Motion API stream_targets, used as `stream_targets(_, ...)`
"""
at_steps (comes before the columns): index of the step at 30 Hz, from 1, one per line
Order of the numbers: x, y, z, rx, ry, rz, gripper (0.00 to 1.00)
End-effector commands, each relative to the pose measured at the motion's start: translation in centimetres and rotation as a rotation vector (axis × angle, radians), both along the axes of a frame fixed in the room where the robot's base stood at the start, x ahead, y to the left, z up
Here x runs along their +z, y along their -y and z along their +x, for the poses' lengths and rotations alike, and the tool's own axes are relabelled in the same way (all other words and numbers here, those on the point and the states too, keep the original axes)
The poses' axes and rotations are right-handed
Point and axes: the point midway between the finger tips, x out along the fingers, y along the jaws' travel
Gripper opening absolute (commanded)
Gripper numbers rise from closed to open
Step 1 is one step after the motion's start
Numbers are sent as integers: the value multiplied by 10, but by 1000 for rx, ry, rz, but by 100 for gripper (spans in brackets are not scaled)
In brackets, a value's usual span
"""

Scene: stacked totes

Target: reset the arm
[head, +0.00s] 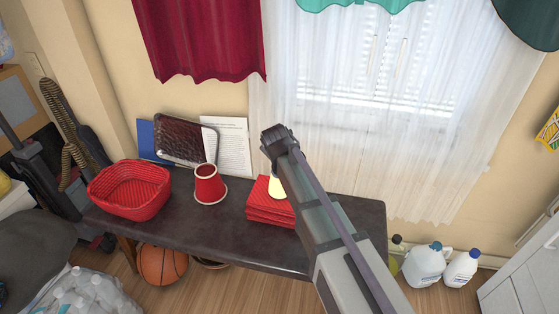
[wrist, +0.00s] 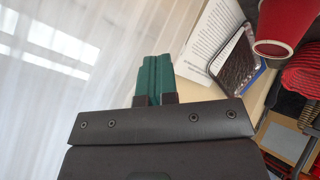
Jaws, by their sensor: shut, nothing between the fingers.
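My arm reaches up from the lower right in the head view, in front of the dark table (head: 345,212) and the window. The fingers are hidden behind the arm there. In the wrist view my gripper (wrist: 153,75) shows green fingers pressed together, with nothing between them. The fingers point toward the white curtain and a printed sheet, touching nothing that I can see.
A brown tray (head: 187,138) and a white sheet (head: 232,146) lean on the wall. Bottles (head: 424,264) stand on the floor at right.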

Motion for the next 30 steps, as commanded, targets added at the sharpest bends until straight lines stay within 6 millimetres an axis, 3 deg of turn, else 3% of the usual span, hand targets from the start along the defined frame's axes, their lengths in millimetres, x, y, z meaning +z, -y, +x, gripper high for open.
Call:
stream_targets(2,9,0,0,0,0,0,0)
stream_targets(14,6,0,0,-7,-4,4,0)
stream_targets(16,-1,4,-10,-53,-61,22,0)
stream_targets(19,-19,25,-63,-169,-232,71,0)
stream_targets(24,-42,110,-177,-460,-557,167,0)
stream_targets(30,-46,186,-277,-697,-772,270,0)
